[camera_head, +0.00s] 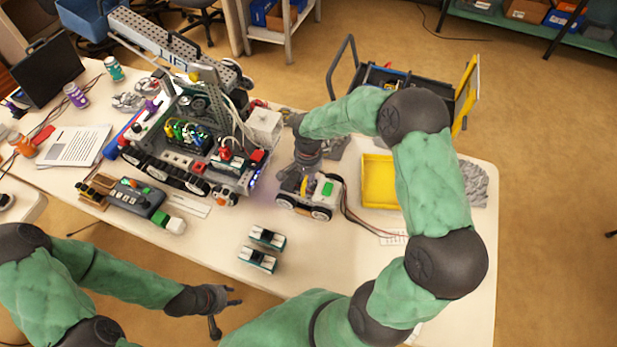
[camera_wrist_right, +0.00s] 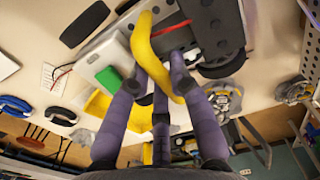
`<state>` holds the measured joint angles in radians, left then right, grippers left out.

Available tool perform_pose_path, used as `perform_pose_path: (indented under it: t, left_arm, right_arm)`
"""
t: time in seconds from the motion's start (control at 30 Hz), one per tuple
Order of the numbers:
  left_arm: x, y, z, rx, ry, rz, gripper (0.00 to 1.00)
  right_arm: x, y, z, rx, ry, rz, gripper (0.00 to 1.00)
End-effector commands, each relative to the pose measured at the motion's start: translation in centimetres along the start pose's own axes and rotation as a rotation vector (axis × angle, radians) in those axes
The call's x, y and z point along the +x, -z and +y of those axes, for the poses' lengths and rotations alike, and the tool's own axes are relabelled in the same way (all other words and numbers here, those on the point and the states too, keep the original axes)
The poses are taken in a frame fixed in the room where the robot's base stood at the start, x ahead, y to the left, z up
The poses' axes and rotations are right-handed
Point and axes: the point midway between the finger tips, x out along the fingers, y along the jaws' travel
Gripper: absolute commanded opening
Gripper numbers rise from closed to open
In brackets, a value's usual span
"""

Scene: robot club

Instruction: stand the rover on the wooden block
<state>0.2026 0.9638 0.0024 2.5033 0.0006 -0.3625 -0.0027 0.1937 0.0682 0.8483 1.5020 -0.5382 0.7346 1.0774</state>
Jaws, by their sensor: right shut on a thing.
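The rover (camera_head: 309,196) is a small grey-white wheeled vehicle with a green patch and a yellow loop handle, right of the table's middle. My right gripper (camera_head: 308,172) is over it, shut on its yellow handle. In the right wrist view the fingers (camera_wrist_right: 160,85) close around the yellow handle (camera_wrist_right: 143,45), with the rover body (camera_wrist_right: 98,58) beyond. I cannot tell whether its wheels touch the table. A brown, wood-like block (camera_head: 97,190) lies at the left by a grey control box; I cannot tell if it is the wooden block. My left gripper (camera_head: 226,310) is open and empty at the front edge.
A large tracked robot (camera_head: 190,130) stands left of the rover. A yellow tray (camera_head: 379,182) is to its right, with cables between. The grey control box (camera_head: 136,197) is at the left. The table's front right is mostly clear.

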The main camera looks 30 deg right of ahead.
Motion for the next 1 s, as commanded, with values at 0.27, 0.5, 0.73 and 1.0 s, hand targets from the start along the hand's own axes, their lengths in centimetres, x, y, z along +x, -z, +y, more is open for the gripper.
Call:
perform_pose_path:
  t: [0.27, 0.5, 0.73, 1.0]
  left_arm:
    - [0.5, 0.0, -0.2, 0.000, 0.000, 0.000, 0.40]
    - [1.0, 0.0, -0.4, 0.000, 0.000, 0.000, 0.40]
    - [1.1, 0.0, -0.4, 0.000, 0.000, 0.000, 0.40]
    - [1.1, 0.0, -0.4, 0.000, 0.000, 0.000, 0.40]
  right_arm:
    - [0.4, 0.1, -0.1, 0.001, 0.003, 0.003, 0.00]
    - [0.9, 0.1, -0.1, 0.001, 0.003, 0.003, 0.00]
    - [1.2, 0.0, 0.0, 0.000, 0.000, 0.000, 0.35]
    - [1.2, 0.0, 0.0, 0.000, 0.000, 0.000, 0.44]
